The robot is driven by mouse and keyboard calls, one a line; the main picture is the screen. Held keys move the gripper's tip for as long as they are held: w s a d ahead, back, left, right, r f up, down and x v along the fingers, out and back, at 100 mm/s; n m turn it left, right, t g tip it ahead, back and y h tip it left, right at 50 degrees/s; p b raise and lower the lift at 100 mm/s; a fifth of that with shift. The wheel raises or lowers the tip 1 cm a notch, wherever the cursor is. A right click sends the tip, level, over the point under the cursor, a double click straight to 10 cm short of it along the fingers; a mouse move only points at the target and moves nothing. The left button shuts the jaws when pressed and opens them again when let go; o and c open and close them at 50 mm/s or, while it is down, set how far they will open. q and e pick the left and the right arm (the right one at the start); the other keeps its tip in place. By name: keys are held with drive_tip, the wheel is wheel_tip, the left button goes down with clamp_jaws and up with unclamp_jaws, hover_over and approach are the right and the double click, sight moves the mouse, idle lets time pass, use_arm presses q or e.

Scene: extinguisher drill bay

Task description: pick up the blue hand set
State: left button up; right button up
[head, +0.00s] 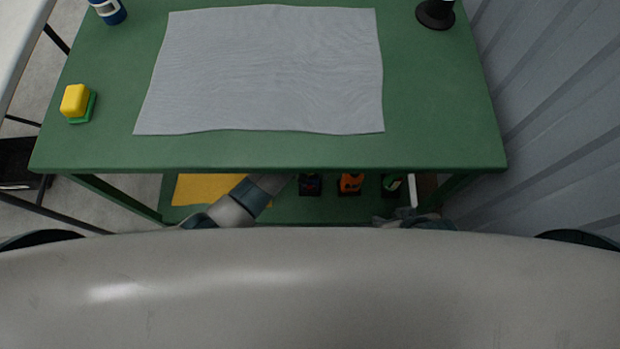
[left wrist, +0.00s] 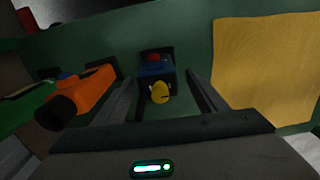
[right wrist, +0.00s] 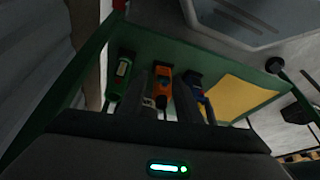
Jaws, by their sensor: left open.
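The blue hand set (head: 310,185) is on the green lower shelf (head: 285,214), below the tabletop. In the left wrist view the blue hand set (left wrist: 157,65) shows a red part on top and a yellow round part at its near end. My left gripper (left wrist: 160,78) is open, with its fingers on either side of the hand set in that view and nothing visibly held. The tabletop hides this gripper in the head view. The hand set also shows in the right wrist view (right wrist: 191,84). My right gripper (right wrist: 166,90) is open and appears empty.
An orange tool (head: 350,184) and a green-and-black tool (head: 392,185) stand right of the hand set. A yellow cloth (head: 198,188) lies on the shelf to the left. The green tabletop (head: 435,110) overhangs the shelf; a corrugated wall (head: 555,110) closes the right side.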

drive_tip(key=shift+s, duration=0.2)
use_arm(q)
drive_tip(key=f, duration=0.1)
drive_tip(key=f+b, duration=0.1)
drive_tip(key=f, duration=0.2)
drive_tip(key=shift+s+d+f+b, duration=0.1)
drive_tip(key=shift+s+f+b, duration=0.2)
drive_tip(key=shift+f, duration=0.3)
use_arm(e)
drive_tip(key=shift+w+a+r+t+y, duration=0.1)
drive_tip(key=shift+w+a+t+y, duration=0.1)
drive_tip(key=shift+w+a+t, duration=0.3)
drive_tip(key=shift+w+a+t+y, duration=0.1)
drive_tip(key=shift+w+a+y, duration=0.15)
drive_tip(key=shift+a, duration=0.4)
use_arm(q)
drive_tip(key=c, duration=1.5)
drive_tip(key=shift+r, duration=0.15)
